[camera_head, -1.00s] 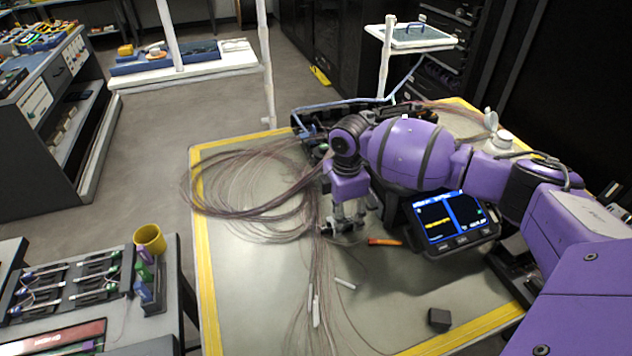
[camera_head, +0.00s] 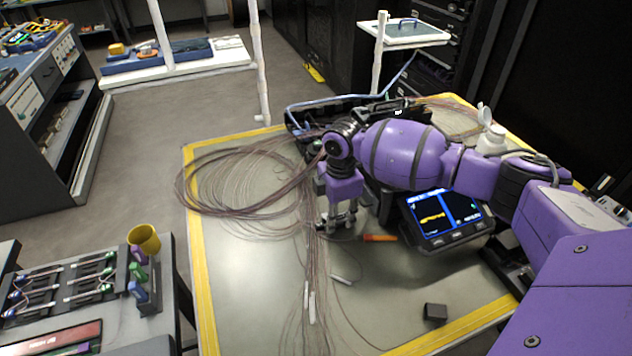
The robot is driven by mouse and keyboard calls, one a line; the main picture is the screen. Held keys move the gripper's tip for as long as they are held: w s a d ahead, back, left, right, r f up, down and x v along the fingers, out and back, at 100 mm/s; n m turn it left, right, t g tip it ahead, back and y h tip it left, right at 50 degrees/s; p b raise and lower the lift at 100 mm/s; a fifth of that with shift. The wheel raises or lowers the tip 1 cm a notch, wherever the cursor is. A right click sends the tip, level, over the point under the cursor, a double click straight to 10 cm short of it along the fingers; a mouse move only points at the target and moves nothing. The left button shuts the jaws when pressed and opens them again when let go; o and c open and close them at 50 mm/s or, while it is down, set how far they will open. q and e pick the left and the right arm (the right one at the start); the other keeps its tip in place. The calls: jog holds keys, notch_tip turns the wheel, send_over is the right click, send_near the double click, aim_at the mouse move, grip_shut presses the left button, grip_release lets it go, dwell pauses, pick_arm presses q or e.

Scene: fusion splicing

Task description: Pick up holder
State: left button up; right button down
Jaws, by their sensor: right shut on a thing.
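My right gripper (camera_head: 336,222) reaches down from the purple arm over the grey work mat, among the thin fibre strands. It is shut on a small dark piece at its fingertips, which appears to be the holder; the fingers and strands hide most of it, and I cannot tell how far it is above the mat. The splicer (camera_head: 440,218), with its lit screen, stands just right of the gripper. My left gripper is not in view.
Loose brown fibres (camera_head: 215,185) spread left of the gripper. An orange-red stick (camera_head: 379,238), white sleeves (camera_head: 311,305) and a black block (camera_head: 435,312) lie on the yellow-edged mat (camera_head: 250,290). A side table at left carries a yellow cup (camera_head: 144,239) and racked connectors.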

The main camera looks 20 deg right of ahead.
aim_at(337, 218)
jog(key=shift+r, duration=0.55)
notch_tip(337, 218, up, 2)
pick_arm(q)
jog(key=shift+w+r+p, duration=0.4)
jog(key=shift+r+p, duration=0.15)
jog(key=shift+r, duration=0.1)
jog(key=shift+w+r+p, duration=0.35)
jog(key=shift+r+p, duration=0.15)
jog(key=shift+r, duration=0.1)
pick_arm(e)
jog(key=s+a+r, duration=0.1)
jog(key=s+r, duration=0.9)
jog(key=s, duration=0.4)
jog(key=shift+a, duration=0.4)
